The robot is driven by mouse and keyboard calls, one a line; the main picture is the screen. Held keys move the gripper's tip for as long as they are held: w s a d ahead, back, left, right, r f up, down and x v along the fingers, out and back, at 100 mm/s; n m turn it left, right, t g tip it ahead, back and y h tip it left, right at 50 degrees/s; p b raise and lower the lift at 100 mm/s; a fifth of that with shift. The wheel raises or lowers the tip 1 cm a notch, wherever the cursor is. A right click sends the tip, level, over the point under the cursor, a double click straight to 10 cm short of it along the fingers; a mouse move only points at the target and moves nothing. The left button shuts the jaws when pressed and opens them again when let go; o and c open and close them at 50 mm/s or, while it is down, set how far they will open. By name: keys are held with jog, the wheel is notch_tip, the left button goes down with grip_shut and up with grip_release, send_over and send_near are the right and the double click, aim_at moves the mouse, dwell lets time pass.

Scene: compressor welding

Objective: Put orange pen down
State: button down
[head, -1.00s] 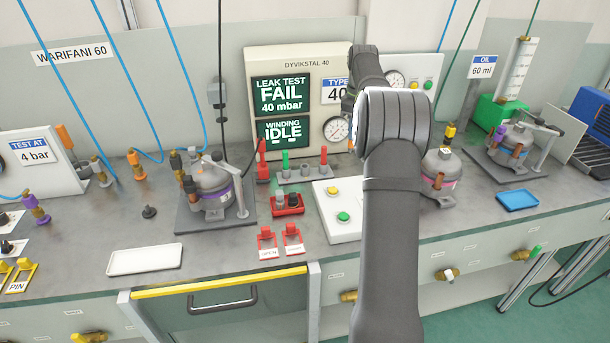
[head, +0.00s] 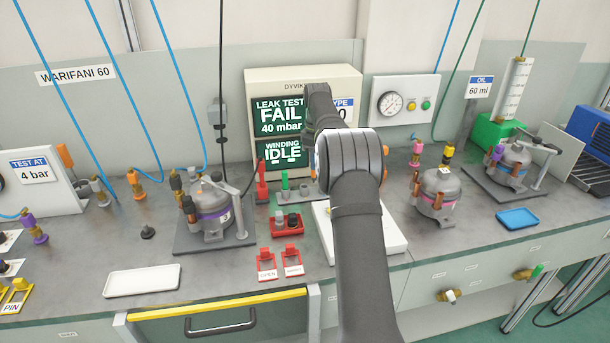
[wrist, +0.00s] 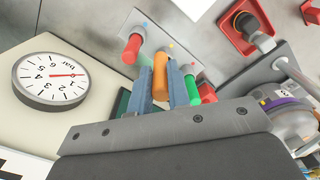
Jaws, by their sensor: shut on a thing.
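The orange pen (wrist: 160,78) is between the two blue-grey fingers of my gripper (wrist: 163,76) in the wrist view. My gripper is shut on it. The pen is at a grey rack (wrist: 152,36), between a red pen (wrist: 131,48) and a green pen (wrist: 206,92). I cannot tell whether its hidden end is seated in the rack or just above it. In the head view the rack (head: 293,193) with the green pen (head: 284,181) shows left of my arm, which hides the orange pen and my gripper.
The tester (head: 300,76) with a pressure gauge (wrist: 48,79) stands behind the rack. A red tray (head: 287,222) lies in front of it. A compressor (head: 210,208) stands to the left, another (head: 437,190) to the right. A white tray (head: 143,281) lies at the front left.

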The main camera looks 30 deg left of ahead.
jog(key=a+f, duration=0.1)
jog(key=f, duration=0.1)
jog(key=a+f, duration=0.1)
jog(key=f, duration=0.1)
jog(key=a+f, duration=0.1)
jog(key=shift+s+a+f, duration=0.3)
jog(key=shift+a+f, duration=0.05)
jog(key=shift+f, duration=0.05)
jog(key=c, duration=1.4)
grip_release()
jog(key=shift+o, duration=0.2)
jog(key=shift+f, duration=0.15)
notch_tip(320, 180, up, 7)
jog(key=shift+r, duration=0.2)
